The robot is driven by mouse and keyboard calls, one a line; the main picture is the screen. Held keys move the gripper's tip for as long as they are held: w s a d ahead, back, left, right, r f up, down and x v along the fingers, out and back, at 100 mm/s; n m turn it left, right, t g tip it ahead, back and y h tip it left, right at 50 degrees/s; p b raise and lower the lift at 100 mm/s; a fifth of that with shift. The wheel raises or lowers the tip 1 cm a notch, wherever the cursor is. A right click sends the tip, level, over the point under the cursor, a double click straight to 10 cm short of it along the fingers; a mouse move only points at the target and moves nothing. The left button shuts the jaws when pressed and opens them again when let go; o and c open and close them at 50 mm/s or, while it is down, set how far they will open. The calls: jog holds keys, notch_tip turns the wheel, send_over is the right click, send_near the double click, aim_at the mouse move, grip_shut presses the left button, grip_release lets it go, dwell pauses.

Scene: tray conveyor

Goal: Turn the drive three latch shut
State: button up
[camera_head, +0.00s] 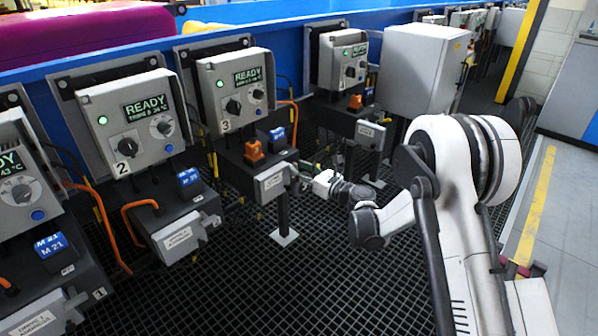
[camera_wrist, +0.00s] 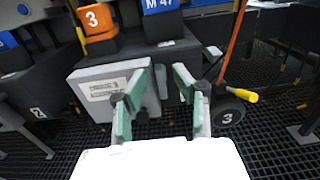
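Drive three's low dark unit carries an orange block marked 3 (camera_wrist: 97,22) and a blue M 47 block (camera_wrist: 161,18). Its grey labelled cover (camera_wrist: 110,88) is on the front, left of centre in the wrist view. A black round latch hub marked 3 (camera_wrist: 227,112), with a yellow-tipped lever (camera_wrist: 243,95) pointing right, sits right of the fingers. My gripper (camera_wrist: 162,75) is open and empty. Its green-padded left finger overlaps the cover's right part; the right finger is left of the latch, apart from it. In the head view, my gripper (camera_head: 306,178) is beside drive three's cover (camera_head: 271,184).
Drive three's control box (camera_head: 236,92) reads READY with a green light. Drive two's box (camera_head: 133,120) and unit stand to the left, another drive box (camera_head: 342,60) to the right. An orange cable (camera_wrist: 236,40) runs above the latch. Dark floor grating (camera_head: 300,270) is open in front.

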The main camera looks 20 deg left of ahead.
jog(key=shift+w+a, duration=0.1)
jog(key=shift+a, duration=0.15)
grip_shut()
